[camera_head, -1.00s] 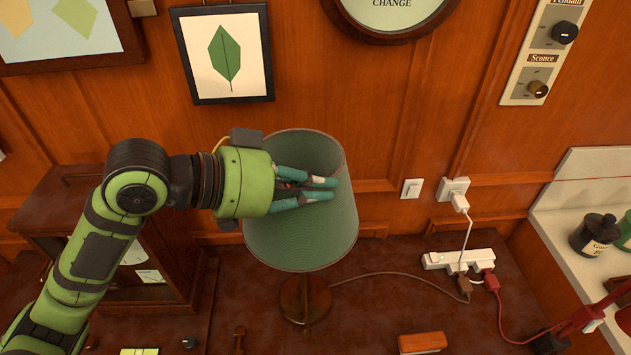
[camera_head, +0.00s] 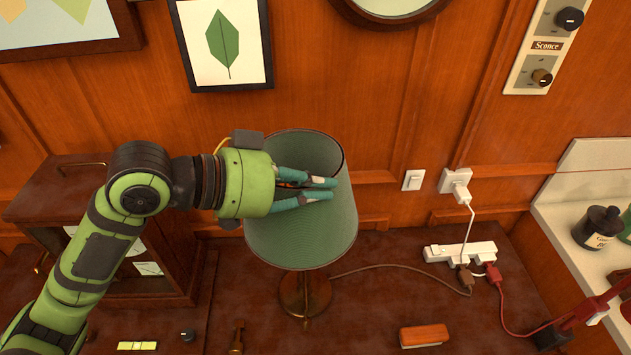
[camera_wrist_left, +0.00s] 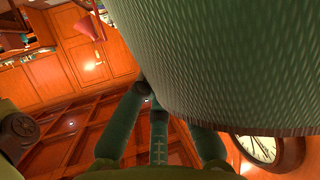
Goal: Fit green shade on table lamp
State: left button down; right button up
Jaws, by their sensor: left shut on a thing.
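The green shade (camera_head: 300,232) is upright, with its wide end down. My left gripper (camera_head: 328,188) is shut on it near its upper rim, reaching in from the left. In the left wrist view the shade (camera_wrist_left: 230,60) fills the upper right, and the fingers (camera_wrist_left: 158,140) lie against its edge. The lamp's round brass-brown base (camera_head: 305,294) stands on the desk directly below the shade in the picture. The shade hides the lamp's upper part, so I cannot tell whether the two touch. My right gripper is not in view.
A wooden cabinet (camera_head: 120,270) stands at left, below my arm. A power strip (camera_head: 460,252) with cords lies right of the lamp, and a brown cord (camera_head: 400,268) runs to it. An orange-brown block (camera_head: 424,336) lies at front. The panelled wall (camera_head: 385,110) is close behind.

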pick_arm(q)
notch_tip(320, 180, down, 9)
jog(key=b, duration=0.5)
jog(key=shift+b, duration=0.35)
dwell(2.3)
jog(key=c, duration=1.3)
grip_release()
jog(key=shift+a, duration=0.15)
jog(key=v, duration=1.1)
jog(key=shift+a+r, duration=0.25)
jog(key=shift+a, duration=0.1)
jog(key=shift+s, duration=0.15)
